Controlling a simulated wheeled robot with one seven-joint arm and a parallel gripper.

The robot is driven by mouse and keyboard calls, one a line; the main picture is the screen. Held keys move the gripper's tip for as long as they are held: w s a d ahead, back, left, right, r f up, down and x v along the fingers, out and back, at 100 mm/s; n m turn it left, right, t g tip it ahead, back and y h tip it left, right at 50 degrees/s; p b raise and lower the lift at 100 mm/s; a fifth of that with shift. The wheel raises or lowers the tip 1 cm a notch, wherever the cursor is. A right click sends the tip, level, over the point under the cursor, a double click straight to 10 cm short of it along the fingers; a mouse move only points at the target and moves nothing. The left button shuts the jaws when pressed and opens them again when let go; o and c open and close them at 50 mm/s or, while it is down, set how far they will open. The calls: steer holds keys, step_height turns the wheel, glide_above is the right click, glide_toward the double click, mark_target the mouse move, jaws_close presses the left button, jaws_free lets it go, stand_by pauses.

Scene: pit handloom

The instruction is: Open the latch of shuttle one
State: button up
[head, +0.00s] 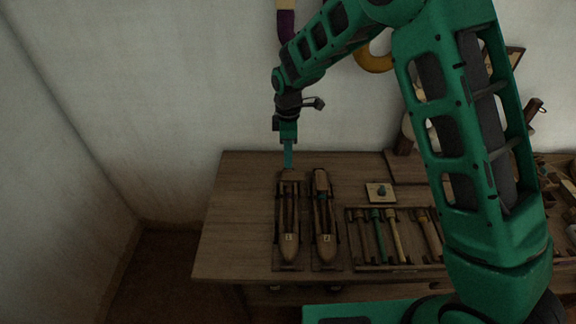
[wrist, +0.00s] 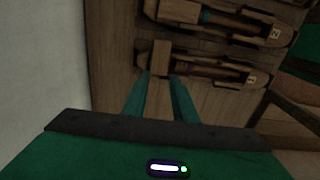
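Shuttle one (head: 289,240), a brown boat-shaped shuttle marked 1, lies in a tray on the left part of the bench. It also shows in the wrist view (wrist: 235,76). A pale wooden block, seemingly its latch (wrist: 161,57), stands at its far end. My gripper (head: 288,166) points down over that far end. In the wrist view its two teal fingers (wrist: 160,78) are apart, with the block's end between or just beyond their tips. I cannot tell whether they touch it. Shuttle two (head: 325,235), marked 2, lies parallel on the right.
A rack of colored bobbins (head: 380,240) sits right of the shuttles, with a small pale plate with a dark knob (head: 381,192) behind it. The wall rises close behind the bench. The bench top (head: 235,220) left of shuttle one is clear.

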steer(key=shift+r, duration=1.2)
steer(key=shift+d, duration=0.1)
steer(key=s+d+r+m, duration=0.3)
steer(key=d+r+m, duration=0.1)
steer(key=d, duration=0.5)
steer(key=s+d+r+m, duration=0.3)
steer(key=s+d+r, duration=0.15)
steer(key=d, duration=0.45)
steer(key=s+d+r+m, duration=0.3)
steer(key=d+r+m, duration=0.15)
steer(key=d, duration=0.35)
steer(key=s+d+r+m, duration=0.1)
steer(key=s+d+m, duration=0.3)
steer(key=s, duration=0.4)
steer(key=s+d+m, duration=0.4)
steer(key=s, duration=0.5)
steer(key=s+d+r+m, duration=0.1)
steer(key=s+d+m, duration=0.3)
steer(key=s, duration=0.5)
steer(key=shift+s+d+r+m, duration=0.15)
steer(key=shift+d+r+m, duration=0.2)
